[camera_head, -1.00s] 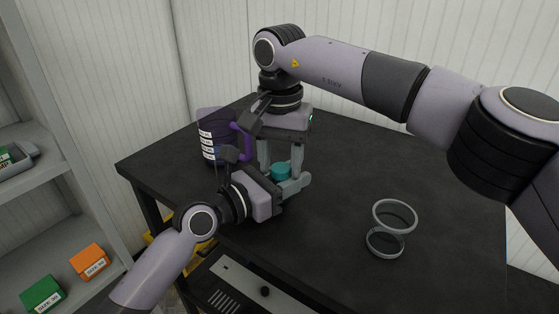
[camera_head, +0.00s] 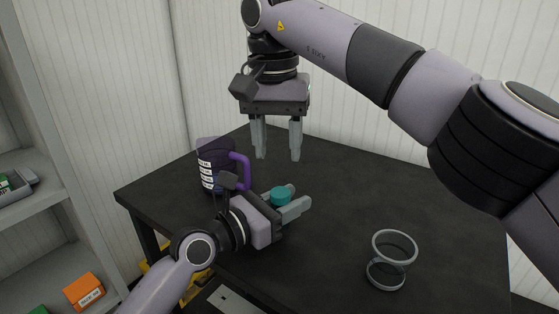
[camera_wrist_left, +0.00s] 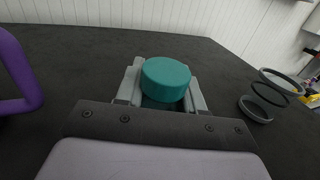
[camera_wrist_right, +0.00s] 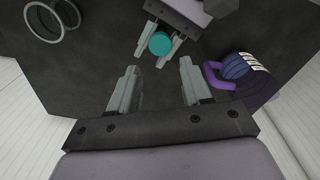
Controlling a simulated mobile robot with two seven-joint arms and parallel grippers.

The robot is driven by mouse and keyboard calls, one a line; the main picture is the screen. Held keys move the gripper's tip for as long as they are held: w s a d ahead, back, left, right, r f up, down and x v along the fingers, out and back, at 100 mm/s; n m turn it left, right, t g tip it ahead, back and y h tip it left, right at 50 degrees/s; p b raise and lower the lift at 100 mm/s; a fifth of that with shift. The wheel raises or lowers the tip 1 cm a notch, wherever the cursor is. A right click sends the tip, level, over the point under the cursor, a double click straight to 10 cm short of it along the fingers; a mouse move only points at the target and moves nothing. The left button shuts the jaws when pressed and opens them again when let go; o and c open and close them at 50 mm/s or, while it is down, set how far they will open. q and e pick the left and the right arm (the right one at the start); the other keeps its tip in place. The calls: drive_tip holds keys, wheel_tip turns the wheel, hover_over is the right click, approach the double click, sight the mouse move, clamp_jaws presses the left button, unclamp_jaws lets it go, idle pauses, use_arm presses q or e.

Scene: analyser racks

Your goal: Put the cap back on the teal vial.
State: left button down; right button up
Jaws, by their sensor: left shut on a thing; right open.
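The teal vial (camera_wrist_left: 160,104) is mostly hidden between the fingers of my left gripper (camera_head: 292,204), which is shut on it just over the table. The teal cap (camera_head: 280,195) sits on top of the vial and looks level in the left wrist view (camera_wrist_left: 166,78). The cap also shows from above in the right wrist view (camera_wrist_right: 160,43). My right gripper (camera_head: 277,156) is open and empty, pointing down above the cap and clear of it. Its spread fingers show in the right wrist view (camera_wrist_right: 160,88).
A purple jug (camera_head: 214,165) with a handle stands close behind the left gripper. A clear container with grey rings (camera_head: 394,245) stands at the table's front right. The black table (camera_head: 350,190) is bare between them. Shelves with boxes stand at the left.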

sight(280, 192)
idle(0.3)
drive_tip(key=shift+w+d+f, duration=0.1)
drive_tip(key=shift+f, duration=1.9)
drive_tip(key=shift+d+f, duration=0.1)
drive_tip(key=shift+f, duration=1.85)
